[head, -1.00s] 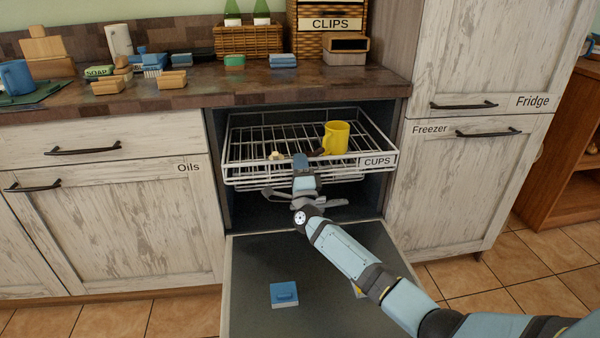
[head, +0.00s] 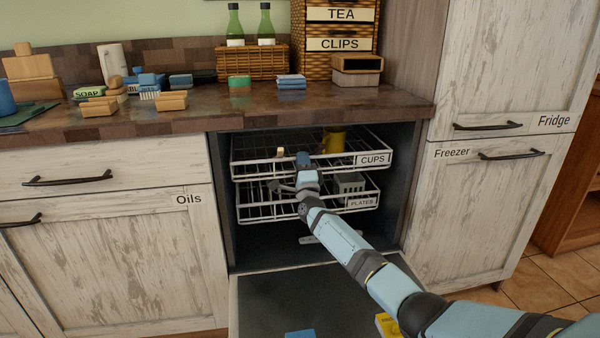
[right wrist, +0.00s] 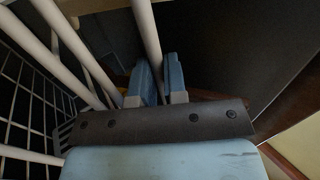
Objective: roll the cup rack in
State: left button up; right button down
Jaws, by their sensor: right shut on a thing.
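The cup rack (head: 373,159), a white wire rack labelled CUPS, sits mostly inside the open dishwasher, with its front edge near the opening. A yellow cup (head: 333,141) stands in it, partly in shadow. My right gripper (head: 303,160) is at the front rail of the rack, left of the label. In the right wrist view its two blue fingers (right wrist: 161,80) are shut on a white rack bar. My left gripper is out of view.
Below is the plate rack (head: 362,202), with a grey basket (head: 348,182) in it. The dishwasher door (head: 270,300) lies open, with a blue object (head: 300,334) and a yellow object (head: 388,325) on it. The counter (head: 200,118) above holds several items.

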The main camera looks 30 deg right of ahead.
jog(key=w, duration=0.2)
jog(key=w+d+b, duration=0.1)
jog(key=w, duration=0.1)
jog(key=shift+d, duration=0.15)
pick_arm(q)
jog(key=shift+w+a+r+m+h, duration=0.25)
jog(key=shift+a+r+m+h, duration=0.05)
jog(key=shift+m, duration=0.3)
pick_arm(e)
jog(key=shift+w+d+r, duration=0.15)
jog(key=shift+r, duration=0.05)
